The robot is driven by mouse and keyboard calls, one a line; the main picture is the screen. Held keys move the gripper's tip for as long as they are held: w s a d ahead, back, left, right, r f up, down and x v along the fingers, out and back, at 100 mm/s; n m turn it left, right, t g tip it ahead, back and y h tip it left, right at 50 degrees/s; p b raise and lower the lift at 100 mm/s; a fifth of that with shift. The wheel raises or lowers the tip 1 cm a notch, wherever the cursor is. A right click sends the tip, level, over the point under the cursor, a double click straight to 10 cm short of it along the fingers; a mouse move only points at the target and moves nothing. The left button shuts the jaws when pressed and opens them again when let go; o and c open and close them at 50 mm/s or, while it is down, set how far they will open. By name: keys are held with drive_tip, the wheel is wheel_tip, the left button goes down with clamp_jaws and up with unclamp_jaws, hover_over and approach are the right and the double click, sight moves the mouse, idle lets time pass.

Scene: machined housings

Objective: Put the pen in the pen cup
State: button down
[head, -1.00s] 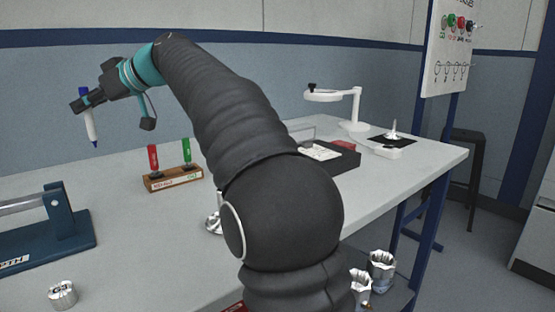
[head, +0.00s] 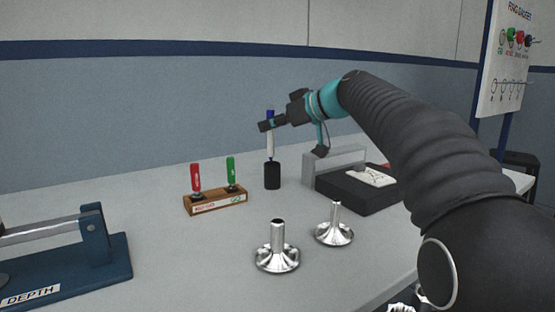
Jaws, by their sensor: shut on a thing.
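The pen (head: 270,142) is white with a blue end, and it is upright in my gripper (head: 266,125). My gripper is shut on the pen near its blue upper end. The black pen cup (head: 272,176) stands on the table directly below the pen in the head view. The pen's lower tip is at the cup's rim; I cannot tell whether it is just inside, just above or slightly behind it.
A wooden block (head: 215,203) with red and green handled gauges stands left of the cup. A black box (head: 352,190) is close on the right. Two shiny flanged parts (head: 277,255) (head: 334,230) stand in front. A blue depth fixture (head: 100,262) is at left.

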sight(272, 154)
drive_tip(key=shift+f, duration=2.9)
drive_tip(key=shift+f+b, duration=0.15)
drive_tip(key=shift+b, duration=0.3)
drive_tip(key=c, duration=1.2)
unclamp_jaws()
drive_tip(key=shift+o, duration=0.2)
drive_tip(key=shift+d, duration=0.1)
drive_tip(key=shift+r+p, duration=0.35)
drive_tip(key=b+v, duration=0.1)
drive_tip(key=v, duration=1.1)
drive_tip(key=shift+f+b, duration=0.3)
